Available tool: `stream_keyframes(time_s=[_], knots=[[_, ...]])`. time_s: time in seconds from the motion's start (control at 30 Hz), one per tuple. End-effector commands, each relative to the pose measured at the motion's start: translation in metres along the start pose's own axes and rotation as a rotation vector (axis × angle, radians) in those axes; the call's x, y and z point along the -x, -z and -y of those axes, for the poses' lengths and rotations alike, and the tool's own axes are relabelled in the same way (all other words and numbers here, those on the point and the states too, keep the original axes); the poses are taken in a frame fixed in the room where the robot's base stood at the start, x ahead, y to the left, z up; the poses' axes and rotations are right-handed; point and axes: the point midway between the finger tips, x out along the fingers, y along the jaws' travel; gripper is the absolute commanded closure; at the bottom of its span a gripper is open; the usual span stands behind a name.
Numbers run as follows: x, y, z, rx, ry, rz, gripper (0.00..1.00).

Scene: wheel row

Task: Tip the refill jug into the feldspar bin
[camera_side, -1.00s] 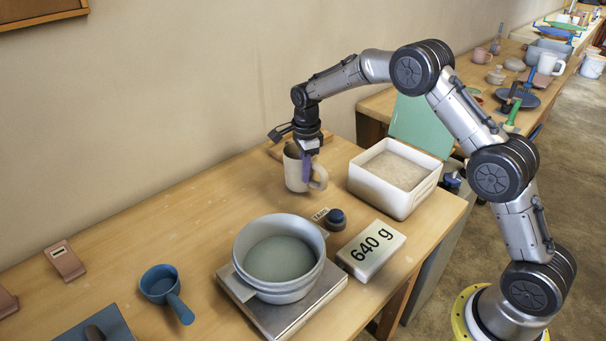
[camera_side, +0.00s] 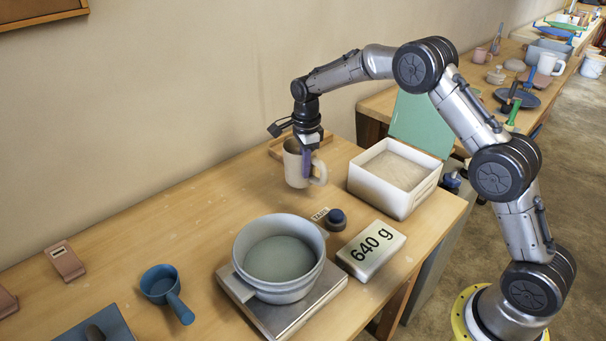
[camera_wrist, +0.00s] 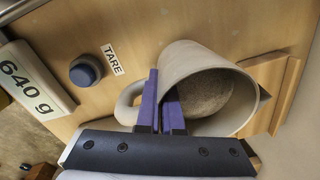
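The refill jug (camera_side: 293,170) is a cream, mug-like vessel with a handle, and it is upright or nearly so. My gripper (camera_side: 306,162) comes down from above and is shut on the jug's handle-side wall with its purple fingers. The fingers also show in the wrist view (camera_wrist: 160,105), against the jug rim by the handle. The wrist view shows grey-beige powder inside the jug (camera_wrist: 190,62). The feldspar bin (camera_side: 376,195) is the white square box right of the jug, with pale powder inside; its green lid leans behind. The jug appears slightly above the table, apart from the bin.
A grey bowl (camera_side: 293,292) sits on a scale (camera_side: 305,315) in front of the jug. The display (camera_side: 371,249) reads 640 g, beside a dark TARE knob (camera_side: 336,220). A wooden tray (camera_side: 277,150) lies behind the jug. A blue scoop (camera_side: 160,284) is at left.

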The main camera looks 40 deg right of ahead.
Motion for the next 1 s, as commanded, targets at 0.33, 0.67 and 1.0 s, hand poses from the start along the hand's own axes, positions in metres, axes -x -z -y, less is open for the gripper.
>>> stream_keyframes(time_s=[0.33, 0.67, 1.0], knots=[[0.006, -0.001, 0.002, 0.0, 0.007, 0.002, 1.0], [0.023, -0.001, 0.003, 0.0, 0.007, 0.002, 1.0], [0.04, 0.0, 0.003, 0.0, 0.006, 0.002, 1.0]])
